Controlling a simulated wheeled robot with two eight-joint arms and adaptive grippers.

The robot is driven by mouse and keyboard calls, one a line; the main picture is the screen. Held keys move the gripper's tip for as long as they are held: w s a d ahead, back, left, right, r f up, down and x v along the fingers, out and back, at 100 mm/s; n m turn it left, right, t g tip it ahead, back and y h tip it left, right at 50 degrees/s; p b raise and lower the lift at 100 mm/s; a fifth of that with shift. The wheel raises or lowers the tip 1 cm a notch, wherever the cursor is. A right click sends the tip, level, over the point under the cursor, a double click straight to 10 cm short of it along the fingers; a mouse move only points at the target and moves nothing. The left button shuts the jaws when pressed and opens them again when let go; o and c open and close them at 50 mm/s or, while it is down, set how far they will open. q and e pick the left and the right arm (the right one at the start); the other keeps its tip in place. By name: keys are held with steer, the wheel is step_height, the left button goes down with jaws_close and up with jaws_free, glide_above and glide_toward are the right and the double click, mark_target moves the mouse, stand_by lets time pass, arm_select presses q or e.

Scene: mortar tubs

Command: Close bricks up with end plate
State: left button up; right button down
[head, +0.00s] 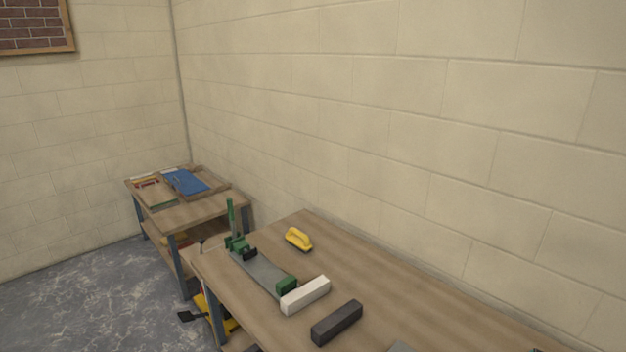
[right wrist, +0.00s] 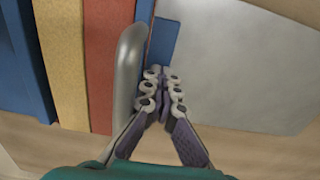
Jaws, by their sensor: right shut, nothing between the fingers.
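In the right wrist view, a row of upright bricks stands at the left: a blue one (right wrist: 18,60), a yellow one (right wrist: 63,60) and a red one (right wrist: 108,50). A grey, round-edged upright piece (right wrist: 129,75) stands against the red one; it may be the end plate. A blue part (right wrist: 164,40) shows just behind my fingertips. My right gripper (right wrist: 163,80) is shut with nothing between its fingers, just right of the grey piece; I cannot tell whether they touch. My left gripper is in neither view.
In the head view, a wooden bench (head: 420,305) holds a green clamp tool (head: 262,270), a white block (head: 306,295), a dark block (head: 337,323) and a yellow-handled float (head: 298,239). A smaller table (head: 190,212) with trays stands in the corner. A pale surface (right wrist: 240,65) lies right of my right gripper.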

steer(key=shift+s+d, duration=0.1)
steer(key=shift+s+d, duration=0.15)
steer(key=shift+s, duration=0.05)
steer(key=shift+r, duration=0.3)
step_height(320, 180, up, 9)
steer(key=w+a+p, duration=0.1)
steer(key=w+p, duration=0.1)
steer(key=p, duration=0.5)
steer(key=shift+a+r, duration=0.2)
steer(key=shift+a, duration=0.1)
steer(key=a+r+n+t+b, duration=0.1)
steer(key=a+r+n+t, duration=0.1)
steer(key=a, duration=0.7)
steer(key=a+r+n+t+b, duration=0.2)
steer(key=a+r+n, duration=0.1)
steer(key=a, duration=0.6)
steer(key=a+r+n+t+b, duration=0.1)
steer(key=a+r+n+t, duration=0.1)
steer(key=a+n, duration=0.3)
steer(key=a+t, duration=0.1)
steer(key=a, duration=0.3)
steer(key=shift+w+r+b, duration=0.25)
steer(key=shift+r+b, duration=0.05)
steer(key=shift+b, duration=0.1)
